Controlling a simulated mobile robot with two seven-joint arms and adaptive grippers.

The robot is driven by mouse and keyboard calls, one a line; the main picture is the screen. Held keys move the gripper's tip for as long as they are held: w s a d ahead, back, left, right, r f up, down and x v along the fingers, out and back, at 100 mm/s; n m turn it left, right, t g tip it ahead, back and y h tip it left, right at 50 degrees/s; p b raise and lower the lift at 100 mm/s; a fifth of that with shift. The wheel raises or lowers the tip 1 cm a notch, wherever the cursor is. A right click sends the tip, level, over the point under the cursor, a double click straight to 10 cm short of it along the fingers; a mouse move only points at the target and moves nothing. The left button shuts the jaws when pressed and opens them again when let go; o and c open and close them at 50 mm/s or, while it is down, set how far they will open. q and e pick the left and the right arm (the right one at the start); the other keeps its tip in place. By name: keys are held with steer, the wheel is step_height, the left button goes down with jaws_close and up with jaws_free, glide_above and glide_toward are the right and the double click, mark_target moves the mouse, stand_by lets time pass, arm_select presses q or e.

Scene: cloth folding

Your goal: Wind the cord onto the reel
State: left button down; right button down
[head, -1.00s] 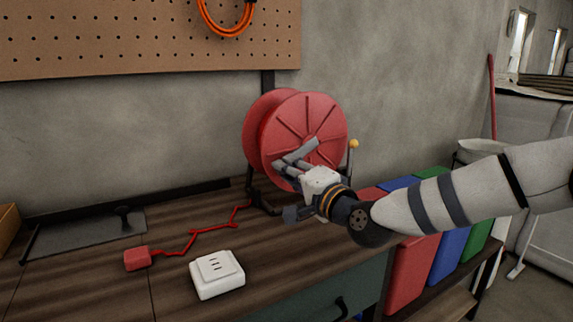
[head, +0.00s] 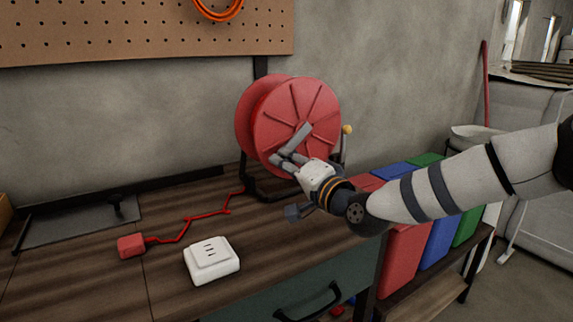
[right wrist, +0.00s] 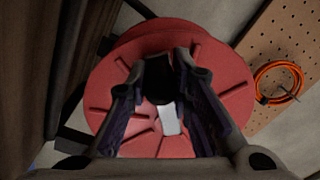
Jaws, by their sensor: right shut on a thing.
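The red reel (head: 297,100) stands upright on a dark stand at the back of the wooden bench. A grey crank arm (head: 297,137) crosses its near face. My right gripper (head: 281,160) is at the lower left of this face, shut on the crank handle (right wrist: 158,82); its fingers partly hide the handle. The red cord (head: 193,225) runs in a zigzag over the bench from below the reel to a red block (head: 131,247) at its end. My left gripper is not in view.
A white socket box (head: 211,260) sits near the cord, towards the bench front. A grey plate (head: 80,225) lies at the left. A yellow-tipped lever (head: 346,130) stands right of the reel. Red, blue and green bins (head: 437,235) stand beyond the bench's right end.

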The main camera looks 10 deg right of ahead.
steer(key=c, duration=1.4)
jaws_free()
steer(key=shift+r, duration=0.1)
steer(key=v, duration=1.1)
steer(key=shift+s+d, duration=0.2)
steer(key=shift+s, duration=0.25)
